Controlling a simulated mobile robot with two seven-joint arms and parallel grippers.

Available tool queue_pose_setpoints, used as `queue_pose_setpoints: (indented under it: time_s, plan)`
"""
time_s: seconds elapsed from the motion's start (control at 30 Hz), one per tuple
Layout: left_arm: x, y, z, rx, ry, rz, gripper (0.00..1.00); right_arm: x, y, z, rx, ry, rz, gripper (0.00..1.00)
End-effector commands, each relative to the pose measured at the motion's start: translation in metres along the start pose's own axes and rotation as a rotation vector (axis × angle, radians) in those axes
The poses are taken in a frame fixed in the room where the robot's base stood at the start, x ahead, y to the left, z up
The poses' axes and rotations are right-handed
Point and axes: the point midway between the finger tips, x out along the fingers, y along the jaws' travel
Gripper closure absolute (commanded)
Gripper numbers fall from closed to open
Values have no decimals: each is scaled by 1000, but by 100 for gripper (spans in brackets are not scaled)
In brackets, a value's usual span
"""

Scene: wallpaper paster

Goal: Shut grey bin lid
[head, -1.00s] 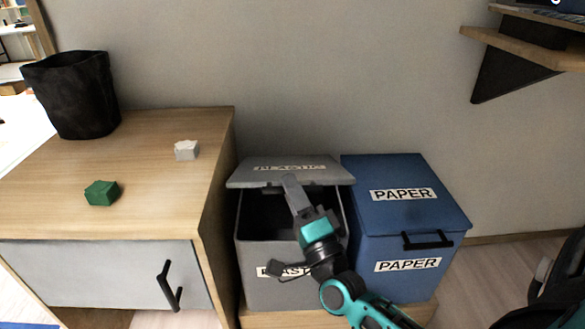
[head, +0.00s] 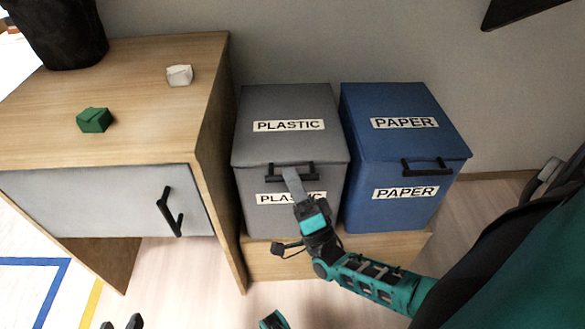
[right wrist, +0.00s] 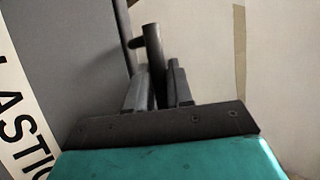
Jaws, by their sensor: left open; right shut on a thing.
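The grey bin (head: 250,215) with a PLASTIC label stands between the cabinet and the blue bin. Its grey lid (head: 285,102) lies flat over the top, and no opening shows. The lid's black handle (head: 308,172) is at its front edge. My right gripper (head: 290,173) is at the handle, shut on it. In the right wrist view, the handle bar (right wrist: 152,60) sits between the fingers (right wrist: 158,90), beside the grey bin front. My left gripper (head: 122,323) only just shows at the bottom edge, with its dark fingertips apart, far from the bin.
The blue PAPER bin (head: 388,100) stands close on the right, lid shut. Both bins stand on a low wooden platform (head: 270,262). The wooden cabinet (head: 140,60) on the left carries a green block (head: 94,120), a white block (head: 180,75) and a black container (head: 60,30).

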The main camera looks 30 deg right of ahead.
Motion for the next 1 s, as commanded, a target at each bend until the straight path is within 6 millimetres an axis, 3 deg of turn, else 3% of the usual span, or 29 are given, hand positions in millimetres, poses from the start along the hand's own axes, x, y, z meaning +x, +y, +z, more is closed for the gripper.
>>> queue_pose_setpoints:
  time_s: [0.57,0.6,0.8,1.0]
  plan:
    - [0,0,0,-1,1,0,57,0,8,-1,-2,8,4,100]
    - [0,0,0,-1,1,0,57,0,8,-1,-2,8,4,78]
    - [0,0,-1,-1,2,0,57,-1,8,0,-2,5,4,59]
    - [0,0,-1,-1,2,0,57,-1,8,0,-2,3,6,58]
